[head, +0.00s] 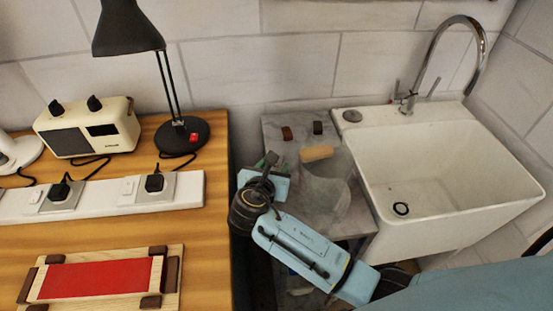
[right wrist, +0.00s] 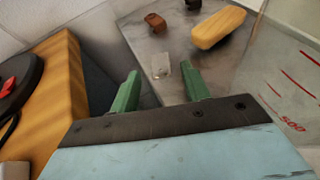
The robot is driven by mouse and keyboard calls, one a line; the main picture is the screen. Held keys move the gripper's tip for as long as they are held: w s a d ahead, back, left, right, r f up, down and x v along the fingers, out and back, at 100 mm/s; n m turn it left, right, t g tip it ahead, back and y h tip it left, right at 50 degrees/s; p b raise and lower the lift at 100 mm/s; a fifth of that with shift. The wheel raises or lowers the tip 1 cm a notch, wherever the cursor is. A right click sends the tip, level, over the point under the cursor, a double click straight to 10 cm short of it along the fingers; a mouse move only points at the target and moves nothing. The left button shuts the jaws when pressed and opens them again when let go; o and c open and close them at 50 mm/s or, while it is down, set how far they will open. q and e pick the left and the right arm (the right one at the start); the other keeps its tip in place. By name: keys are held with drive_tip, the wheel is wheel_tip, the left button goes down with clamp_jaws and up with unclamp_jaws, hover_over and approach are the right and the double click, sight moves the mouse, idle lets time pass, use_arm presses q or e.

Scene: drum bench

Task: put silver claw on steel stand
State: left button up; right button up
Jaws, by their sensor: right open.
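A small silvery piece (right wrist: 160,67), perhaps the silver claw, shows between and beyond my fingertips in the right wrist view; I cannot make it out in the head view. A grey metal-looking stand (head: 348,222), which I take as the steel stand, stands between the wooden bench and the sink; its top also shows in the right wrist view (right wrist: 168,92). My right gripper (head: 267,162) is open at the stand's left edge, its green fingers (right wrist: 161,84) apart. Whether the fingers touch the silvery piece is unclear. My left gripper is not in view.
The sink (head: 440,165) is to the right. The wooden bench (head: 212,245) is left, with a lamp (head: 183,136) near its edge.

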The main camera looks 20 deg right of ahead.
drive_tip(key=p+v, duration=0.1)
drive_tip(key=v, duration=0.6)
drive_tip(key=shift+s, duration=0.15)
drive_tip(key=shift+a, duration=0.15)
idle(0.9)
